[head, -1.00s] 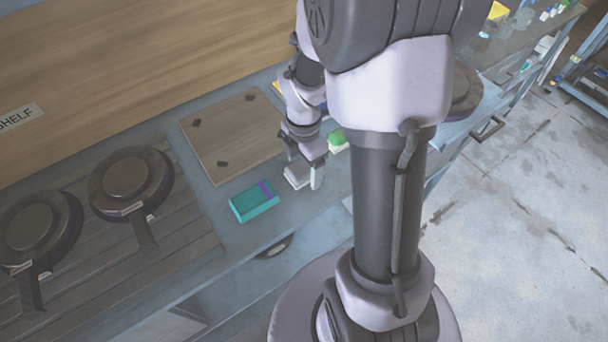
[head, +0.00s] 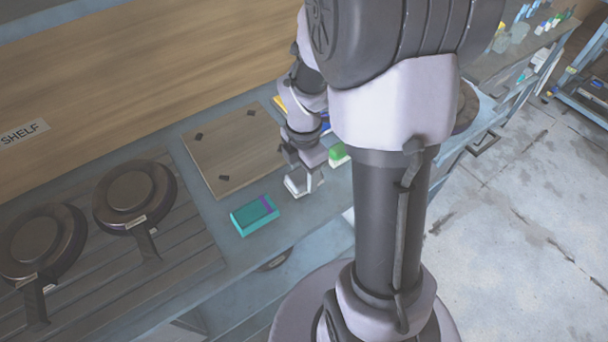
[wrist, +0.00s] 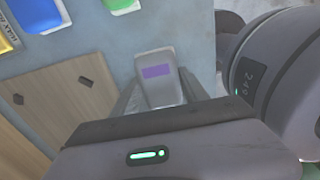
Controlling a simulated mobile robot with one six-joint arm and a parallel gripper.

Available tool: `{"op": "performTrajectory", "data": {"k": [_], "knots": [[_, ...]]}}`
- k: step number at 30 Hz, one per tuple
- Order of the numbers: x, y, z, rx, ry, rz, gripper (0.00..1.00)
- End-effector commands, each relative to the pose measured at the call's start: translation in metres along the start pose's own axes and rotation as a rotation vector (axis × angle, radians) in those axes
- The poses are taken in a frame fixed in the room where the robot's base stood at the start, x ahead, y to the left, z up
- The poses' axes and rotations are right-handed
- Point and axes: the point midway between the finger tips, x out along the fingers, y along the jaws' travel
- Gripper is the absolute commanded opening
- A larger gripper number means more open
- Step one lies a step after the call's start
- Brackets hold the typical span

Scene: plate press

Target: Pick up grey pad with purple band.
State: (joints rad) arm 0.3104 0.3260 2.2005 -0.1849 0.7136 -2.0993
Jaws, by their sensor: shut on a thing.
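The grey pad with purple band (wrist: 158,82) is in the wrist view, pale with a purple rectangle on its top. My gripper (wrist: 160,92) has one finger on each side of it and is shut on it. In the head view my gripper (head: 304,184) is low over the blue-grey counter, with a pale edge of the pad (head: 293,186) at its fingers. Most of the pad is hidden there. I cannot tell whether it touches the counter.
A teal block with a purple band (head: 254,215) lies left of my gripper. A green block (head: 338,153) is just behind it to the right. A wooden board (head: 232,150) and pans (head: 135,195) are to the left. A blue thing (wrist: 40,14) is near the board.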

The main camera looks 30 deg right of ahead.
Motion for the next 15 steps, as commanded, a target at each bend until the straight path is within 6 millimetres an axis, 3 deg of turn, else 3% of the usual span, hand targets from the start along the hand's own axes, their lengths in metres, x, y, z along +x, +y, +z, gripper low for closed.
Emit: {"op": "performTrajectory", "data": {"k": [1,5,15], "knots": [[-0.014,0.000,0.000,0.000,-0.001,0.001,0.12],[-0.015,-0.024,0.009,0.005,0.001,-0.001,0.12],[-0.024,-0.116,0.042,0.007,0.001,-0.001,0.12]]}}
